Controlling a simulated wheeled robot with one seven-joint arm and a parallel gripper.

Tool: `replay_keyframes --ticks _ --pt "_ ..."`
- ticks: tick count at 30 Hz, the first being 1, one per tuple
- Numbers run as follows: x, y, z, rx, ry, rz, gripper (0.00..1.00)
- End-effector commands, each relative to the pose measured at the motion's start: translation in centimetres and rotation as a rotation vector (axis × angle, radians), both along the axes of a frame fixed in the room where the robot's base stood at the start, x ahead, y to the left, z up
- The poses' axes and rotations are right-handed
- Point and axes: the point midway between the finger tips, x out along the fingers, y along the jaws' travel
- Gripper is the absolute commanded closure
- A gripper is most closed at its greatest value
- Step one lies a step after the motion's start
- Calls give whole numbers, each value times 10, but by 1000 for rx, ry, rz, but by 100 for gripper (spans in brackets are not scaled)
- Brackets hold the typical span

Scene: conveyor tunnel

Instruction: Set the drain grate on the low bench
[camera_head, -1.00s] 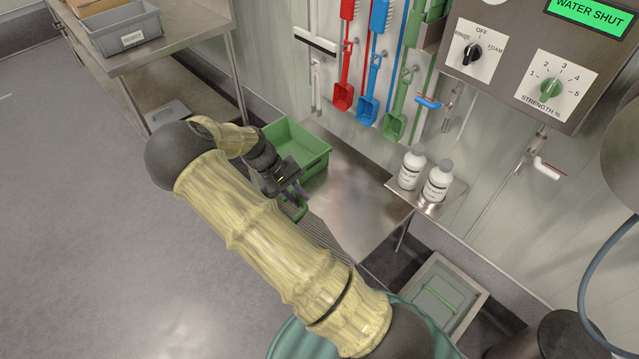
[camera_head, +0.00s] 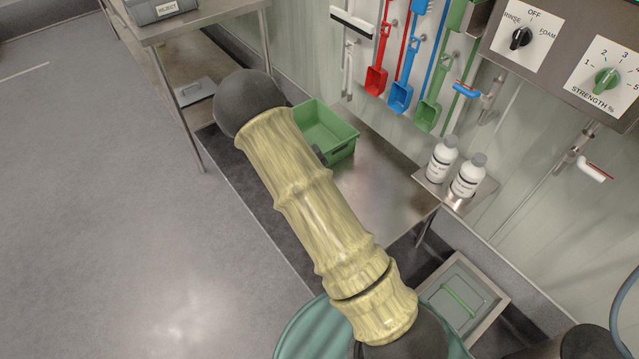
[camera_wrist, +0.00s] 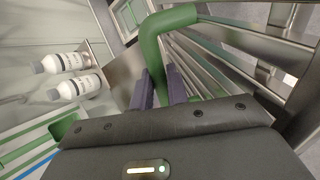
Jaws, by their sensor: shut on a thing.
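The drain grate (camera_wrist: 225,62), a set of steel bars with a thick green handle (camera_wrist: 165,28), fills the right of the wrist view. My gripper (camera_wrist: 162,85) is shut on the green handle, its two purple-grey fingers on either side. In the head view my arm hides the grate and the gripper. The low bench (camera_head: 380,195) is a bare steel top along the wall. Part of it shows left of the fingers in the wrist view (camera_wrist: 122,72). I cannot tell whether the grate touches the bench.
A green tub (camera_head: 335,140) stands on the bench's far left end. Two white bottles (camera_head: 442,160) stand on a small shelf at its right. The bench's middle and right are clear.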

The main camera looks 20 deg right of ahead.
Motion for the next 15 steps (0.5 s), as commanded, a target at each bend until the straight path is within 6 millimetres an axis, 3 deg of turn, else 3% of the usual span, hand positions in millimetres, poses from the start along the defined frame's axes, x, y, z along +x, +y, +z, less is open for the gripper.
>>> replay_keyframes --ticks 1,6,15 --pt "0 0 -17 -1 0 0 100" --pt "0 0 -45 -1 0 0 100" --pt "0 0 -55 0 0 0 100"
